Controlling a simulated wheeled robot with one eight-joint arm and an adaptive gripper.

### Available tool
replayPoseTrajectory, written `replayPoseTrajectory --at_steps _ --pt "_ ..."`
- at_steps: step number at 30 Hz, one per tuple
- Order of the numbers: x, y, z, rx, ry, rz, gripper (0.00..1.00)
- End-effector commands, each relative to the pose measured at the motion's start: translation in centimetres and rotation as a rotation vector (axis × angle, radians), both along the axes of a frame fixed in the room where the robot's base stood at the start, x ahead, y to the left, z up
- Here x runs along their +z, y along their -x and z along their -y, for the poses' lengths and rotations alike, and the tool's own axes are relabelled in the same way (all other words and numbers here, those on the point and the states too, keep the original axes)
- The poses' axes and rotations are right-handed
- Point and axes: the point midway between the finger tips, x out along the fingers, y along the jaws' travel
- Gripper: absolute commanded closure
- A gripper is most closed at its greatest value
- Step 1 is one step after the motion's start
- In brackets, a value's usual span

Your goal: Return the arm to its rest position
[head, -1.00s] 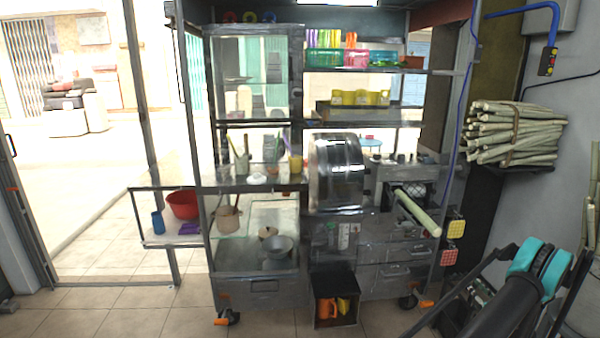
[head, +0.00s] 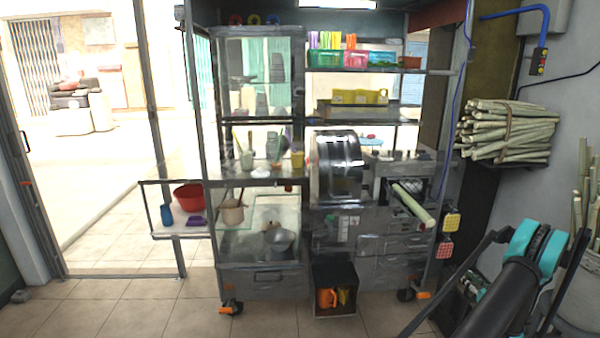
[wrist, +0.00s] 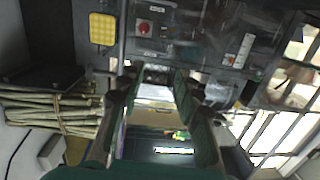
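My arm (head: 515,285) is folded at the lower right of the head view, with a teal joint near its top. My gripper (wrist: 157,88) shows in the wrist view with its two dark fingers spread apart and nothing between them. I cannot make out the gripper in the head view. The press cart (head: 265,283) stands ahead, apart from my arm. A pale sugarcane stalk (head: 413,206) sticks out of the press (head: 338,168) toward the front right.
A cane bundle (head: 508,128) rests on a wall shelf at right and also shows in the wrist view (wrist: 50,113). More stalks (head: 582,185) stand at the right edge. A black box (head: 335,311) sits low at the cart's front. The tiled floor (head: 130,310) is clear at front left.

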Motion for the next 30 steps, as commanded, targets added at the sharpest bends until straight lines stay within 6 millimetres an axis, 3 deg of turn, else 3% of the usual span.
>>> replayPoseTrajectory --at_steps 8,17,23,30 --pt "3.7 -3.0 -5.4 0.071 -0.045 -0.115 0.66" --pt "9.7 -5.2 -16.8 0.166 -0.108 -0.347 0.66" --pt "13.1 -4.0 -24.8 0.199 -0.129 -0.508 0.66" --pt "16.1 0.1 -33.6 0.205 -0.126 -0.691 0.66"
